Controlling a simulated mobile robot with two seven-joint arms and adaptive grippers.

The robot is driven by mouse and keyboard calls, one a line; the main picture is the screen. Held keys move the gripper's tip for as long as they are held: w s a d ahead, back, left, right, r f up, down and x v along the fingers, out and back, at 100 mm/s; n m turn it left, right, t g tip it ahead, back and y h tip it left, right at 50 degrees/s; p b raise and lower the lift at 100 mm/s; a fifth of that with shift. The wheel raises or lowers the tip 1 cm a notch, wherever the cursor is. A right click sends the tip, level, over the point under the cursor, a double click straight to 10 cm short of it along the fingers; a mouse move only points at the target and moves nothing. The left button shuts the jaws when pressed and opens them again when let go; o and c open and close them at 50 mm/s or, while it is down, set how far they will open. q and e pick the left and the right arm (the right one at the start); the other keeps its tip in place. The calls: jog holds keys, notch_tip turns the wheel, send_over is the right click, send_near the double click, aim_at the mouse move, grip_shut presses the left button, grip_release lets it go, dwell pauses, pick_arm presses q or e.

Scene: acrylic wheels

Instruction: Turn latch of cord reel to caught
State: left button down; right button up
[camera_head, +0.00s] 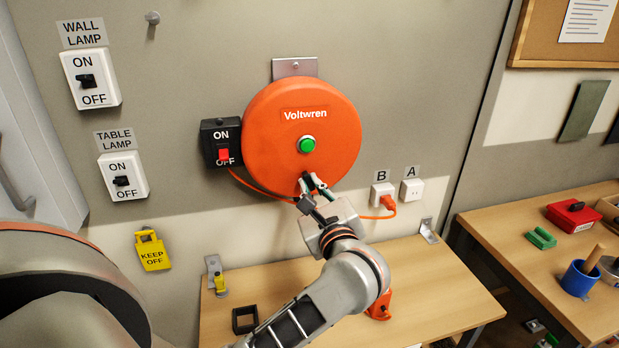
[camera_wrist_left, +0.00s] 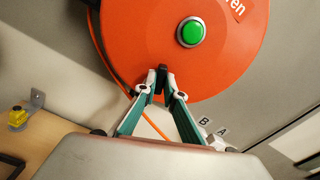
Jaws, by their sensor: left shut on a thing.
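The cord reel (camera_head: 275,135) is a big orange disc on the wall, marked Voltwren, with a green centre button (camera_head: 307,144). It also shows in the left wrist view (camera_wrist_left: 130,45). My left gripper (camera_head: 310,180) is at the reel's lower edge. In the left wrist view my left gripper's fingertips (camera_wrist_left: 161,72) are closed together on a small dark latch (camera_wrist_left: 161,69), mostly hidden between them. The latch's exact angle cannot be told. The right gripper is not in view.
A black switch box (camera_head: 220,142) with a red rocker sits left of the reel. An orange cord (camera_head: 262,188) runs below it to socket B (camera_head: 383,194). A yellow KEEP OFF tag (camera_head: 152,252) hangs left. A table (camera_head: 440,285) stands below.

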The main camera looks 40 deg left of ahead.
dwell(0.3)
pick_arm(q)
jog(key=shift+m+p, duration=0.7)
jog(key=shift+p, duration=0.1)
jog(key=m, duration=0.3)
jog(key=shift+f, duration=0.1)
jog(key=c, duration=2)
grip_release()
jog(key=shift+v, duration=3.55)
